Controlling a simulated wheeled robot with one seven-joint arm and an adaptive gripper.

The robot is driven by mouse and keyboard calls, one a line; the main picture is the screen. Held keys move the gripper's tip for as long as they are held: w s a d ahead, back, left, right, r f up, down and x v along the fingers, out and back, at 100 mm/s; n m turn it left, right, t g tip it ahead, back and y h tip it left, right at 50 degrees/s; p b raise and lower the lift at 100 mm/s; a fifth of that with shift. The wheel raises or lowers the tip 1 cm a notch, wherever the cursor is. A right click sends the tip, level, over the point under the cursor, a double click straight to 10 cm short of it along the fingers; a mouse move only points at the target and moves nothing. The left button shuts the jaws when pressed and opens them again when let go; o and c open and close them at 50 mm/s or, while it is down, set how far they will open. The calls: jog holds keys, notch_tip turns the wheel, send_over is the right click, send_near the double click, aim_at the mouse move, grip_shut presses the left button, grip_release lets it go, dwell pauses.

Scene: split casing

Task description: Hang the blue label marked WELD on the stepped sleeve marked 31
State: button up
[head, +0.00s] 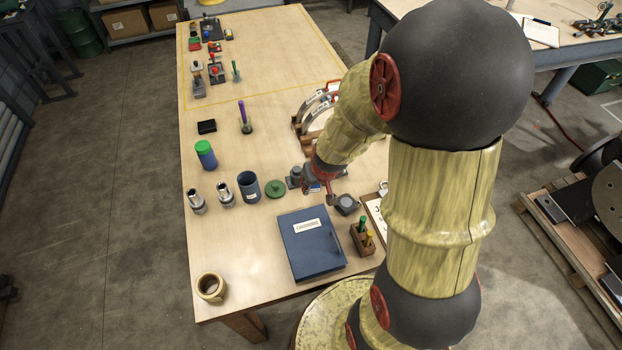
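Two metallic stepped sleeves stand upright on the wooden table: a left one (196,201) and a right one (225,194). Their markings are too small to read, so I cannot tell which is 31. My gripper (319,190) is low over the table, right of the green lidded disc, with its fingers pointing down. A small blue patch (315,187) shows beside the fingers; I cannot tell whether it is the WELD label or whether it is held. The finger opening is too small and partly covered to judge.
A dark blue open cup (249,187), a green disc (275,188) and a green-capped blue bottle (205,155) stand near the sleeves. A blue binder (311,243) lies in front of my gripper.

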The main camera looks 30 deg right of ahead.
jog(key=r+p, duration=0.2)
jog(key=r, duration=0.1)
jog(key=r+p, duration=0.1)
jog(key=p, duration=0.1)
jog(key=shift+s+r, duration=0.25)
jog(key=shift+r, duration=0.15)
dwell(0.3)
